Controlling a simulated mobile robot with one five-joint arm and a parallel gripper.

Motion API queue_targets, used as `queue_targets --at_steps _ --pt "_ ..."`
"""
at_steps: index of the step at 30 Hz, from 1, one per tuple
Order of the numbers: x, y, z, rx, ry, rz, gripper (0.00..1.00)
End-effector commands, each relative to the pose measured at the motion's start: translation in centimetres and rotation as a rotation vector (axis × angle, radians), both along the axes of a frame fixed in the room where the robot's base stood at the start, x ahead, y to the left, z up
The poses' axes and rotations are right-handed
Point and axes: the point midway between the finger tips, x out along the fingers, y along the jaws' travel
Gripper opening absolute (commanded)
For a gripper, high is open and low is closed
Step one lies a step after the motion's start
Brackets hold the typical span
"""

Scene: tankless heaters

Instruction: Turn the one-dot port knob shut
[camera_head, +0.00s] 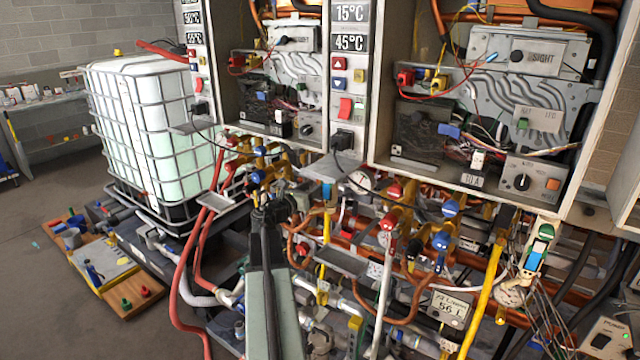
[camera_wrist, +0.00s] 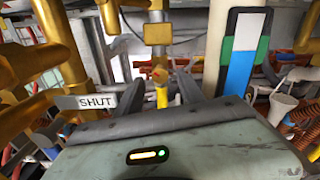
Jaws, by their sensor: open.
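My gripper (camera_head: 273,204) is in front of the pipework under the left heater cabinet. In the wrist view its two dark fingers (camera_wrist: 160,80) are spread apart. A small yellow part (camera_wrist: 161,97) with an orange-red tip shows in the gap between them, beyond the fingers; whether they touch it I cannot tell. A brass block (camera_wrist: 157,33) stands above it. A plate reading SHUT (camera_wrist: 97,101) is left of the fingers. I cannot make out a one-dot mark, so I cannot tell which knob is the one-dot port knob.
Red (camera_head: 395,190) and blue (camera_head: 441,240) valve knobs crowd the pipes to the right. A green, white and blue strip (camera_wrist: 239,55) stands close right of my fingers, and a brass pipe (camera_wrist: 60,40) to their left. A caged white tank (camera_head: 150,130) is at left.

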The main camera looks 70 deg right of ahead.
Motion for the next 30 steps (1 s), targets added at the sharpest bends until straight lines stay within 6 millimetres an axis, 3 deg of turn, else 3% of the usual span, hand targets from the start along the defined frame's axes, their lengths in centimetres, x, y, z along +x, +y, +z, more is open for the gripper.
queue_targets --at_steps 3,6,13,14,18,24,30 --pt "-0.5 -2.5 0.0 -0.001 -0.001 -0.002 0.45" --pt "-0.8 -3.4 0.0 0.000 -0.001 -0.001 0.45" --pt "-1.0 -3.5 0.0 0.000 -0.001 -0.001 0.45" --pt "-1.0 -3.5 0.0 0.000 -0.001 -0.001 0.39" --pt "-1.0 -3.5 0.0 0.000 -0.001 -0.001 0.00" --pt "-0.9 -3.5 0.0 -0.009 -0.034 0.000 0.00" --pt "-0.9 -3.5 0.0 -0.068 -0.260 0.000 0.00"
